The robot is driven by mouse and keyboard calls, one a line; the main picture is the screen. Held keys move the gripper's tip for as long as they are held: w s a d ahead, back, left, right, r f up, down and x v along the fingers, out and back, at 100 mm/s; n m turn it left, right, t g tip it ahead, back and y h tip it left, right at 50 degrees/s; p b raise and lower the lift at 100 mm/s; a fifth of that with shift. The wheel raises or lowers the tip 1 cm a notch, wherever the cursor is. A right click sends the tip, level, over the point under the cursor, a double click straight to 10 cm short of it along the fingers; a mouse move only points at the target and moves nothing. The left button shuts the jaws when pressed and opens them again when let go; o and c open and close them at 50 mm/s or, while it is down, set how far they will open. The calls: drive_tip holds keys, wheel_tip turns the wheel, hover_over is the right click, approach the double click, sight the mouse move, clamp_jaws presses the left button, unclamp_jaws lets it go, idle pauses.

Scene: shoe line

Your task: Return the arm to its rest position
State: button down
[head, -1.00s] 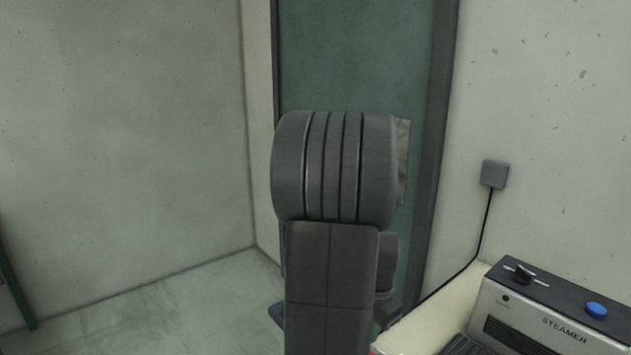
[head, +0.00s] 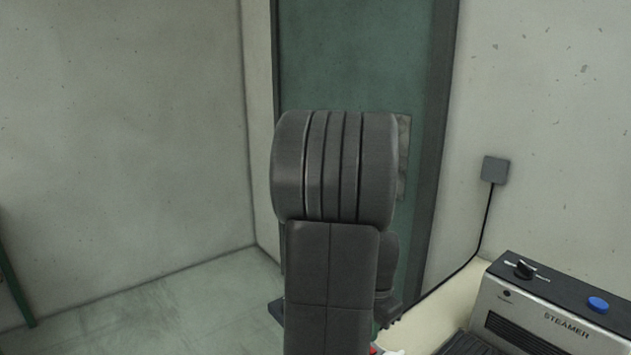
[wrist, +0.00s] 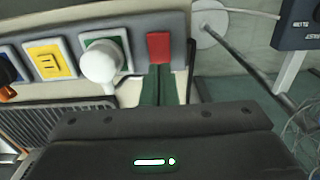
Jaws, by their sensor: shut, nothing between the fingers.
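My gripper (wrist: 158,48) shows in the wrist view, its red-tipped fingers together and empty. The fingers reach out past the dark housing with a green light, in front of the edge of a light panel. In the head view my grey arm stands folded upright in the middle, and the gripper is mostly hidden behind it.
A steamer (head: 550,315) with a blue button stands at the right. A green door (head: 360,60) is behind my arm. In the wrist view are a yellow tile (wrist: 49,58), a white knob (wrist: 100,62) and a dark box (wrist: 298,25).

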drive_tip(key=shift+r+p, duration=1.7)
drive_tip(key=shift+r, duration=1)
